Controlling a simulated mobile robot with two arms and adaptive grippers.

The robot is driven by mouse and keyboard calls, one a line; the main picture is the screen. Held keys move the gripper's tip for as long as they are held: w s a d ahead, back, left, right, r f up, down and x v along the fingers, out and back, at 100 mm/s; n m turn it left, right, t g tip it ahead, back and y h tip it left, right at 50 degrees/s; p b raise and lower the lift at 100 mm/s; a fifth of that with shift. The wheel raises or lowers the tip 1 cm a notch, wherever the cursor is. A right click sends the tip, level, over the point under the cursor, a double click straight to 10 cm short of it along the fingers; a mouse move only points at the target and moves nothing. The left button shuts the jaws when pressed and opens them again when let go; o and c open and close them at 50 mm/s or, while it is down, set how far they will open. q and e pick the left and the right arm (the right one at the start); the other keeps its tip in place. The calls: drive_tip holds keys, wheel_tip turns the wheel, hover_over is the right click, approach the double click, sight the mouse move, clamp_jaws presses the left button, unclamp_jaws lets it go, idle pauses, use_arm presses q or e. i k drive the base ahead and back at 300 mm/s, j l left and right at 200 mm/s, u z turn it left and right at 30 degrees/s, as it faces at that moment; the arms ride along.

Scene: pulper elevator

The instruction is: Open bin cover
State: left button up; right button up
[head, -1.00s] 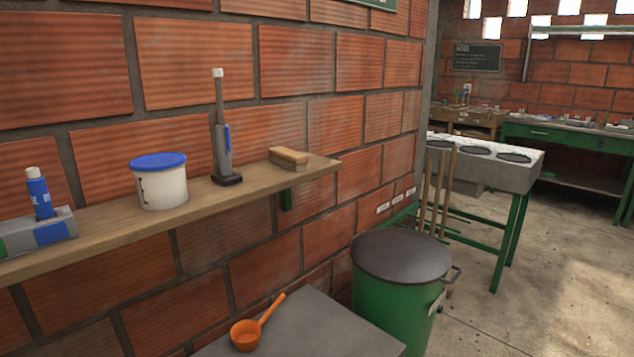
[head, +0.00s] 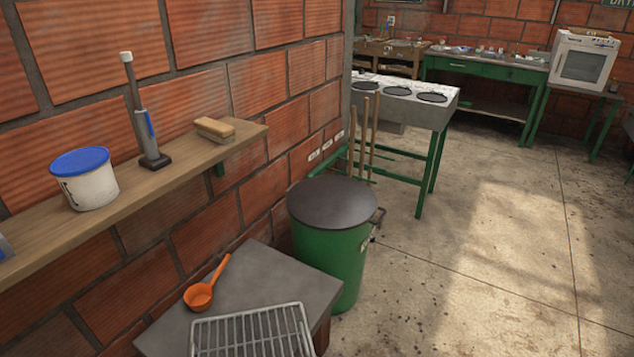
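The green bin (head: 328,258) stands on the floor by the brick wall, just beyond a low grey table. Its dark round cover (head: 334,202) lies flat on top and is closed. A dark handle (head: 377,217) sticks out at the right side near the rim. The inside of the bin is hidden by the cover. Neither of my grippers shows in the head view.
The grey table (head: 262,272) holds an orange scoop (head: 202,294) and a wire rack (head: 252,333). A wooden shelf (head: 185,170) carries a bucket (head: 86,180) and brush (head: 215,130). Wooden poles (head: 368,140) stand behind the bin. The floor (head: 480,250) at right is clear.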

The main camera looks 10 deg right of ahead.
sight(324, 202)
drive_tip(key=i+l+u, duration=0.1)
drive_tip(key=l, duration=0.5)
drive_tip(key=i+l+u, duration=0.15)
drive_tip(key=l, duration=0.4)
drive_tip(key=i+l+u, duration=0.1)
drive_tip(key=l, duration=0.55)
drive_tip(key=i+l+u, duration=0.15)
drive_tip(key=l, duration=0.45)
